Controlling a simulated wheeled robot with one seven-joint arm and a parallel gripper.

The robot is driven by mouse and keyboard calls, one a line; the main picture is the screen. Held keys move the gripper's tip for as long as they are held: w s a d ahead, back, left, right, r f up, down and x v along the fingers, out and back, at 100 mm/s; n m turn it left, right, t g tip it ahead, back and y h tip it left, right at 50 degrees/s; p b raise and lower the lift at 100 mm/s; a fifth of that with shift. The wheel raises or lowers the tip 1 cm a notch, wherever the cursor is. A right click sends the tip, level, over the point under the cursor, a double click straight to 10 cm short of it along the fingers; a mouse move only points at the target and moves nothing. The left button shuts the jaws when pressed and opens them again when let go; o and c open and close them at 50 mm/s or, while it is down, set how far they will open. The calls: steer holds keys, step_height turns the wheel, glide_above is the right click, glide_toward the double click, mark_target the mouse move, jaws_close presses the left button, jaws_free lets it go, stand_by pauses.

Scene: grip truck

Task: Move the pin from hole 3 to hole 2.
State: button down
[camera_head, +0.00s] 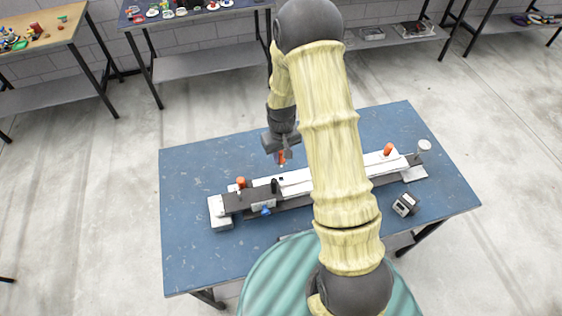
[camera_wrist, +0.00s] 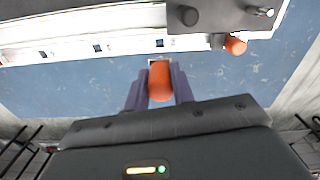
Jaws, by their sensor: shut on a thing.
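My gripper (camera_head: 281,156) is shut on an orange pin (camera_wrist: 160,80), which sits upright between its two purple fingers in the wrist view (camera_wrist: 159,88). The pin also shows in the head view (camera_head: 282,158). It is at the back side of the long white bar (camera_head: 296,179) of the fixture. I cannot tell whether its lower end is clear of the bar. In the wrist view the bar (camera_wrist: 75,52) has several small dark square holes along its edge, one just beyond the pin. No hole numbers are readable. My arm hides the middle of the fixture in the head view.
The fixture lies on a blue table (camera_head: 190,170). Orange knobs stand near its left end (camera_head: 240,182) and right end (camera_head: 388,149). A black knob (camera_head: 274,186) and blue knob (camera_head: 266,211) are nearby. A small grey device (camera_head: 406,204) lies at the front right.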

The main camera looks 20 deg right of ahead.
mark_target(282, 164)
steer(key=shift+w+f+b, duration=0.15)
steer(key=shift+f+b, duration=1)
steer(key=shift+f, duration=0.5)
steer(key=shift+f, duration=0.15)
steer(key=shift+w+d+f+b, duration=0.1)
steer(key=shift+w+f+b, duration=0.05)
steer(key=shift+f+b, duration=0.65)
steer(key=shift+d+f, duration=0.1)
steer(key=shift+f, duration=0.25)
steer(key=shift+s+a+f+b, duration=0.2)
steer(key=shift+f+b, duration=0.45)
steer(key=shift+f, duration=0.05)
steer(key=shift+f+b, duration=1.25)
steer(key=shift+f, duration=0.5)
steer(key=shift+w, duration=0.1)
